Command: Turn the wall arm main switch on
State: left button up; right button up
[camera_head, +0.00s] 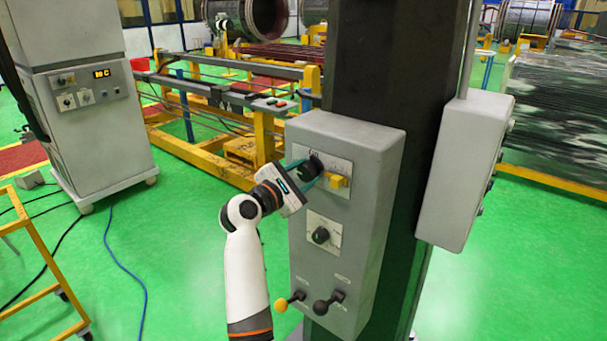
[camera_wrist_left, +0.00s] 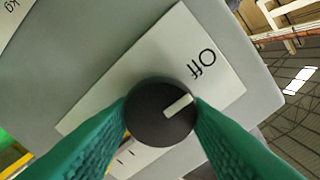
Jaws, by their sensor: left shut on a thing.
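The grey wall control box (camera_head: 375,190) is mounted on a dark column. My left gripper (camera_head: 308,177) is shut on the black rotary switch. In the left wrist view, its two green fingers press on either side of the round switch (camera_wrist_left: 150,122). A white pointer mark on the switch points right and slightly up, and the "Off" label (camera_wrist_left: 203,65) stands above it, upside down. My right gripper is not in view.
Below on the box are another black knob (camera_head: 320,235), a yellow-tipped lever (camera_head: 282,305) and a black lever (camera_head: 321,307). A second grey box (camera_head: 460,170) is on the column's right side. A grey cabinet (camera_head: 85,105) stands left; green floor lies between.

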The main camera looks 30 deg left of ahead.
pick_arm(q)
jog(key=m, duration=0.3)
jog(key=shift+f+m, duration=0.1)
jog(key=shift+m, duration=0.3)
jog(key=m, duration=0.4)
jog(key=shift+f+m, duration=0.1)
jog(key=shift+m, duration=0.2)
jog(key=m, duration=0.4)
jog(key=shift+f+m, duration=0.15)
jog(key=shift+m, duration=2.35)
jog(key=o, duration=1)
jog(key=shift+c, duration=0.2)
jog(key=shift+s, duration=0.1)
